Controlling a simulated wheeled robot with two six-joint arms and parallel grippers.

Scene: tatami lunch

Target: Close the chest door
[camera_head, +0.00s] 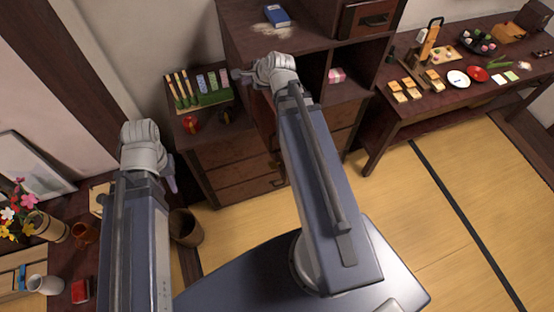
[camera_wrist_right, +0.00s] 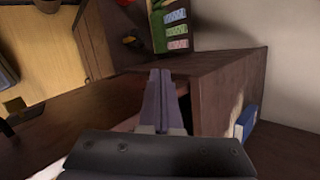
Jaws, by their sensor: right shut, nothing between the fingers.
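The dark wooden chest (camera_head: 240,38) stands at the back centre, with an open compartment (camera_head: 316,72) beside my right arm. A dark upright panel (camera_head: 264,118), apparently the chest door, shows just under my right wrist; my arm hides much of it, so how far it stands open cannot be told. My right gripper (camera_head: 240,75) is at the chest's left side; in the right wrist view its fingers (camera_wrist_right: 160,88) are shut and empty, in front of the chest's wooden side (camera_wrist_right: 225,88). My left gripper (camera_head: 170,178) hangs at the left, its fingers mostly hidden, away from the chest.
A rack of small items (camera_head: 200,90) and a red object (camera_head: 191,123) stand on the lower left step. A blue book (camera_head: 277,15) lies on top. A low table (camera_head: 440,105) with food is at right. A bin (camera_head: 186,228) stands on the floor. Tatami at right is clear.

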